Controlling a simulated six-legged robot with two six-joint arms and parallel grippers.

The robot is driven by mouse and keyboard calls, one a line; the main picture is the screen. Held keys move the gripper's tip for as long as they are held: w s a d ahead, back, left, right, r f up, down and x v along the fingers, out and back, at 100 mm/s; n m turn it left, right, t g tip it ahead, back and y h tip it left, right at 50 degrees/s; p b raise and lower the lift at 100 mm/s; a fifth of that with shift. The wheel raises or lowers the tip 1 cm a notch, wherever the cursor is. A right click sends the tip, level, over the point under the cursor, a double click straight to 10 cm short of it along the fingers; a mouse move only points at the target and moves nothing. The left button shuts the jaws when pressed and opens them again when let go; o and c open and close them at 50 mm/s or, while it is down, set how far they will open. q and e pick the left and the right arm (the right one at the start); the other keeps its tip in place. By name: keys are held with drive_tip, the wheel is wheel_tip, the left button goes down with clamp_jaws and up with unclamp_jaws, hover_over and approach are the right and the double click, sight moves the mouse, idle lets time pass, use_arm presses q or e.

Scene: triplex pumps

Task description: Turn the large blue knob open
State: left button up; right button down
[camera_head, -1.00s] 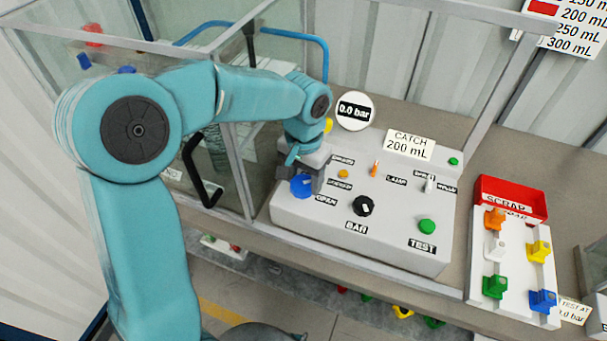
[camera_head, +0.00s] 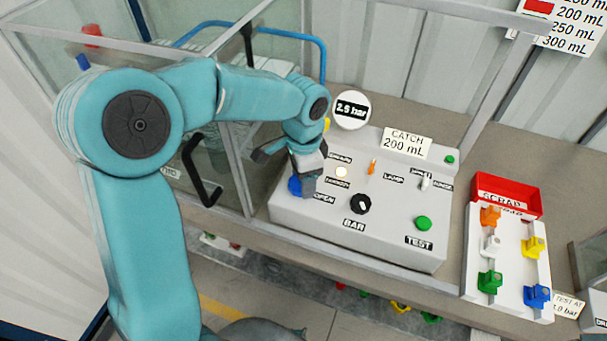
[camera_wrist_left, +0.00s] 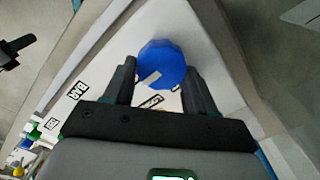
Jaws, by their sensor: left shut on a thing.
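The large blue knob (camera_head: 294,186) sits at the left end of the white control panel (camera_head: 300,215), by the OPEN label, and is partly hidden by my left gripper (camera_head: 305,188). In the left wrist view the blue knob (camera_wrist_left: 160,62) lies between the two dark fingers of my left gripper (camera_wrist_left: 160,70), which is shut on it. A pale pointer mark shows on the knob's face. The round gauge (camera_head: 351,109) reads 2.5 bar. My right gripper is not in view.
A red SCRAP bin (camera_head: 507,193) and a rack of coloured parts stand right. A glass enclosure stands left.

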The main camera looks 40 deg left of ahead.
use_arm(q)
drive_tip(key=shift+w+a+r, duration=0.1)
drive_tip(key=shift+r, duration=0.05)
idle(0.3)
drive_tip(key=o, duration=0.8)
drive_tip(key=shift+o, duration=1.2)
drive_tip(key=shift+r, duration=0.2)
wheel_tip(320, 180, up, 16)
drive_tip(key=shift+p, duration=0.4)
drive_tip(key=shift+f, duration=0.1)
